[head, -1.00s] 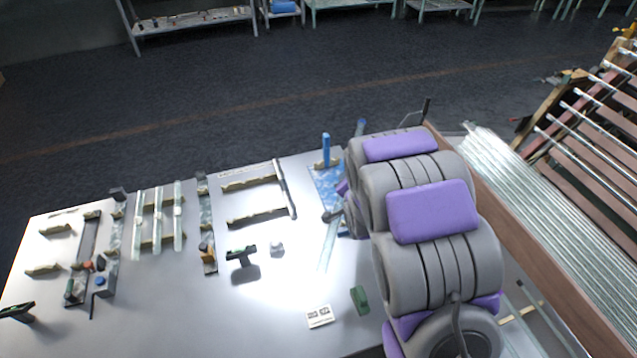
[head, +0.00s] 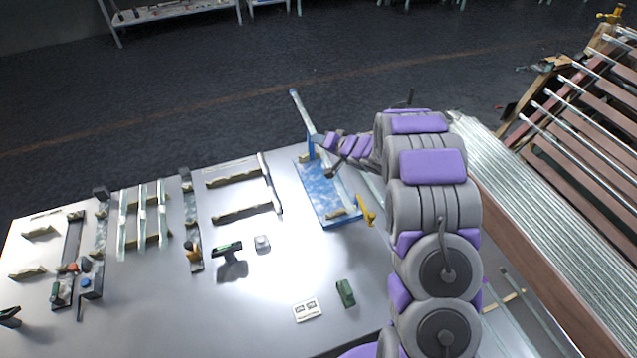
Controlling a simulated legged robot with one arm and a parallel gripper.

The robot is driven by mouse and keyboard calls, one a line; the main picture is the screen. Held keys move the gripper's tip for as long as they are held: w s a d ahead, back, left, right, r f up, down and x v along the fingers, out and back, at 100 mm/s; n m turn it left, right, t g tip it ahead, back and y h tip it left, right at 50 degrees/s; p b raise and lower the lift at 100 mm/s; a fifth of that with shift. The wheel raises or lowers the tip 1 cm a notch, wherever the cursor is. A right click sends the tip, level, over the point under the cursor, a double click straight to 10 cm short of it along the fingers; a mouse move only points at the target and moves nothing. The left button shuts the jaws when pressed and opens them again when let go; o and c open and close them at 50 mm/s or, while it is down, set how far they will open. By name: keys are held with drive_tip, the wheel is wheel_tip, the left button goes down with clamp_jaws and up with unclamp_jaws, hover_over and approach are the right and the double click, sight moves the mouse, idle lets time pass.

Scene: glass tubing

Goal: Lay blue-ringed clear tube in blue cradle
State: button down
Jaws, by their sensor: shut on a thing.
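The clear tube (head: 303,114) slants from the back of the table, its blue-ringed end beyond the edge, down toward the blue cradle. My gripper (head: 319,142) is shut on it near the blue post (head: 309,148). The blue cradle (head: 317,195) is a blue marbled board at the table's back right, with pale supports near its far and near ends. The tube's lower part passes above or along the board's right side. I cannot tell whether it touches the supports. The fingertips are small and partly hidden by my wrist.
A yellow piece (head: 366,210) stands at the board's near right corner. Racks with other tubes (head: 142,215) and an empty pale frame (head: 243,190) stand to the left. A green block (head: 345,292) and white card (head: 306,310) lie in front. A wooden bin of tubes (head: 520,220) is at right.

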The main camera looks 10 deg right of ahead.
drive_tip(key=shift+a+f, duration=0.25)
drive_tip(key=shift+f, duration=0.1)
wheel_tip(320, 180, down, 14)
drive_tip(key=b, duration=0.3)
drive_tip(key=shift+a+b, duration=0.1)
drive_tip(key=shift+b, duration=0.2)
drive_tip(key=f, duration=0.3)
drive_tip(key=shift+a+f+b, duration=0.15)
drive_tip(key=shift+a+b, duration=0.1)
drive_tip(key=shift+b, duration=0.1)
drive_tip(key=shift+d+f, duration=0.1)
drive_tip(key=shift+f, duration=0.1)
drive_tip(key=shift+d+r, duration=0.1)
drive_tip(key=shift+d, duration=0.25)
drive_tip(key=c, duration=1.2)
unclamp_jaws()
drive_tip(key=o, duration=0.4)
drive_tip(key=shift+a, duration=0.3)
